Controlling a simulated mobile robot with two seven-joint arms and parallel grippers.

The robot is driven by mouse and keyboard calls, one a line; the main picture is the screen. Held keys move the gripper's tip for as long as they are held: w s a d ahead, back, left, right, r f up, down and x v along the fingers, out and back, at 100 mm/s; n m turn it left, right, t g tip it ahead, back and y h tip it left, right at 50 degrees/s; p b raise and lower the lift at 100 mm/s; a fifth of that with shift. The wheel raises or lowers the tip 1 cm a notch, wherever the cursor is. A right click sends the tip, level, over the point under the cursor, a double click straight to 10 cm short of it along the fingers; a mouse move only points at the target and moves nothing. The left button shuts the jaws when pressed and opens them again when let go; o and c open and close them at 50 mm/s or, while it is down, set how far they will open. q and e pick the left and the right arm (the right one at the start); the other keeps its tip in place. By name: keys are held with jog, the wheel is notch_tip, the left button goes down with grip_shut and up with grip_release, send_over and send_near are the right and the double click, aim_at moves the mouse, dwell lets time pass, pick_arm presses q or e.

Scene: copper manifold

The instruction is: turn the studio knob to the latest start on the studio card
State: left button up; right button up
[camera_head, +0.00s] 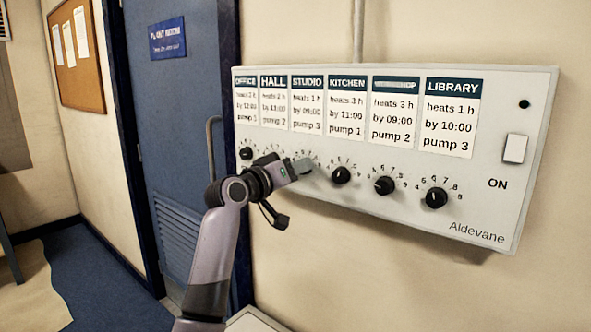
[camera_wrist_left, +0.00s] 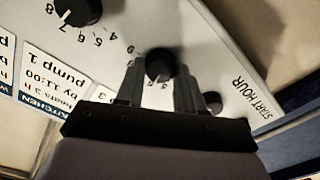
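The studio card (camera_head: 307,108) is on the grey panel and seems to read heats 1 h, by 09:00, pump 3. My left gripper (camera_head: 304,166) is at the panel below this card and hides most of the studio knob in the head view. In the left wrist view the black studio knob (camera_wrist_left: 159,66) stands between the two fingertips of my left gripper (camera_wrist_left: 160,82). One finger is close on each side of it; whether they press on it is not clear. The pointer direction of this knob cannot be read. My right gripper is not in view.
The kitchen knob (camera_head: 340,175) is close to the right of my left gripper, with the workshop knob (camera_head: 384,186) and library knob (camera_head: 436,198) beyond. The office knob (camera_head: 246,153) is to the left. A white switch (camera_head: 515,148) is at the panel's right end. A blue door (camera_head: 180,110) stands left.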

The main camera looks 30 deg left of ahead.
pick_arm(q)
jog(key=shift+c, duration=0.8)
jog(key=shift+m, duration=0.3)
jog(key=m, duration=0.8)
jog(key=shift+d+m+p, duration=0.1)
jog(key=shift+m+p, duration=0.4)
jog(key=shift+m, duration=1.1)
